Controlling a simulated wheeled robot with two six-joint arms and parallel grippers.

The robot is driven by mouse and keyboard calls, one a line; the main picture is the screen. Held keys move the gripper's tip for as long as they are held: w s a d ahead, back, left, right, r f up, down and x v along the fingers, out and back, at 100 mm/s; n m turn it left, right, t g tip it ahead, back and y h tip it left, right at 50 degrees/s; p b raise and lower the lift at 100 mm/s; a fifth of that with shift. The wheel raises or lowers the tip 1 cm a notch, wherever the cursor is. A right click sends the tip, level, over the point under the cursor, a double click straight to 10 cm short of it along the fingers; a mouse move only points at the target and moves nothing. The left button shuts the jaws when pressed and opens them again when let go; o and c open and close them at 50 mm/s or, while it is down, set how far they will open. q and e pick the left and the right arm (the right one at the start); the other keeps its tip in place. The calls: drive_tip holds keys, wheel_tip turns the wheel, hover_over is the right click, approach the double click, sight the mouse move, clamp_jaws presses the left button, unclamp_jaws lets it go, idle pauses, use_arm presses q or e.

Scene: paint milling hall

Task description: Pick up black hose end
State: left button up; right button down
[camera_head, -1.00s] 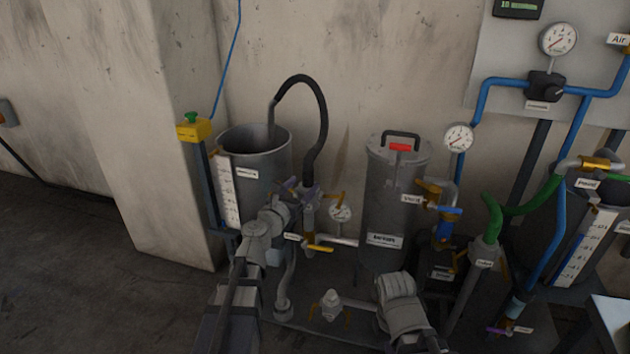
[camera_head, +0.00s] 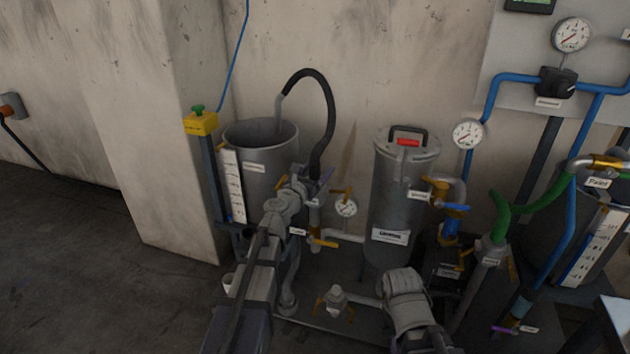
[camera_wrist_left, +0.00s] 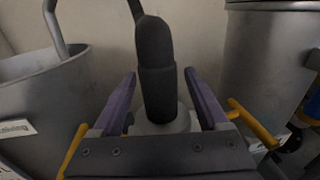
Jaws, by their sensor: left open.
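The black hose (camera_head: 331,115) arches out of an open grey tank and comes down to its end at a grey coupling with yellow levers. In the left wrist view the thick black hose end (camera_wrist_left: 158,92) stands upright on the pale grey coupling (camera_wrist_left: 160,123). My left gripper (camera_head: 314,178) is at this hose end. Its two purple fingers (camera_wrist_left: 160,92) are open, one on each side of the hose end, with a gap on both sides. The hose end's seat is partly hidden by the gripper body.
The open grey tank (camera_head: 262,172) stands left of the hose, beside a yellow box (camera_head: 200,123) with a green knob. A lidded tank (camera_head: 398,205) stands right. A small gauge (camera_head: 346,207) and a yellow lever (camera_head: 323,243) are close to my gripper.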

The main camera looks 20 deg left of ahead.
use_arm(q)
drive_tip(key=shift+w+d, duration=0.1)
drive_tip(key=shift+w, duration=0.55)
drive_tip(key=shift+s, duration=0.1)
drive_tip(key=shift+c, duration=0.3)
clamp_jaws()
idle(0.5)
